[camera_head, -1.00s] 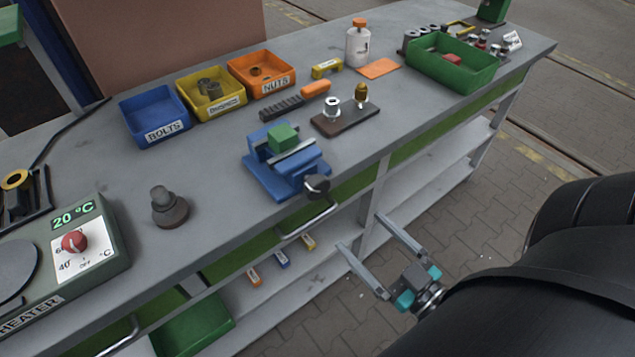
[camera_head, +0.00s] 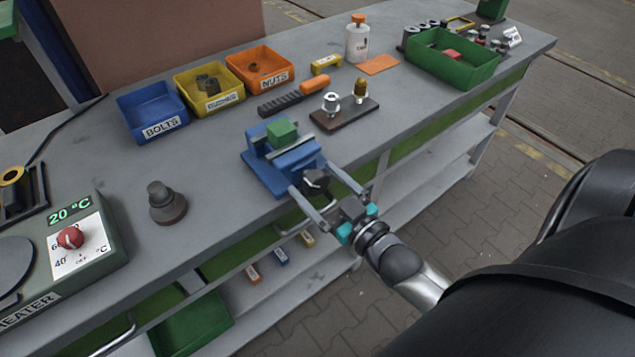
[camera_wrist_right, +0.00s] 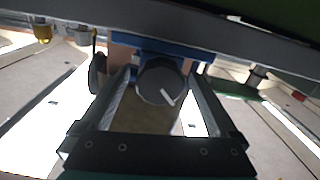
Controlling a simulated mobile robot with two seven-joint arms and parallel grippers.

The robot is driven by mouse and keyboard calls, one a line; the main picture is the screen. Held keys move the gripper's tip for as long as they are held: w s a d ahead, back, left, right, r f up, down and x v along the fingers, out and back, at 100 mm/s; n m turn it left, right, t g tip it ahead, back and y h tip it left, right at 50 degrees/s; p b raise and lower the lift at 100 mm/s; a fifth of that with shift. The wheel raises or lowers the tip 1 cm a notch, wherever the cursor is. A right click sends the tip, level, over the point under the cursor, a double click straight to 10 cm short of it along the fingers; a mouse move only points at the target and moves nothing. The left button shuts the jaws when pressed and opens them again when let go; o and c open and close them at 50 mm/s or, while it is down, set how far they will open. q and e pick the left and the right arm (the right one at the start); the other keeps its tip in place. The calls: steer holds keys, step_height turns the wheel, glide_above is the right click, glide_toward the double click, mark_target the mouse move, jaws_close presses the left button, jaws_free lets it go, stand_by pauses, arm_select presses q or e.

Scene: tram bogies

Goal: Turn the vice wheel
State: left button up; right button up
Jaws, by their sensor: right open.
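The blue vice (camera_head: 283,165) stands at the bench's front edge with a green block (camera_head: 282,132) between its jaws. Its dark round wheel (camera_head: 316,181) faces the front. My right gripper (camera_head: 328,188) is open, with one finger on each side of the wheel. In the right wrist view the wheel (camera_wrist_right: 161,82) with a light mark on its face sits between the two fingers (camera_wrist_right: 160,92). I cannot tell whether the fingers touch it. My left gripper is not in view.
A metal handle (camera_head: 291,217) is on the bench front below the vice. A dark board with two fittings (camera_head: 345,116) lies behind it to the right. A dark knobbed piece (camera_head: 167,203) stands to the left, near the heater (camera_head: 75,250). Bench top around the vice is mostly clear.

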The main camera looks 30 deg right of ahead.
steer(key=shift+w, duration=0.1)
steer(key=c, duration=1.4)
steer(key=m+p, duration=0.2)
steer(key=shift+r+m, duration=0.15)
steer(key=shift+m, duration=0.15)
steer(key=m+p, duration=0.2)
steer(key=shift+m, duration=0.3)
steer(key=m, duration=0.2)
steer(key=shift+m+p, duration=0.8)
steer(key=shift+m, duration=1.4)
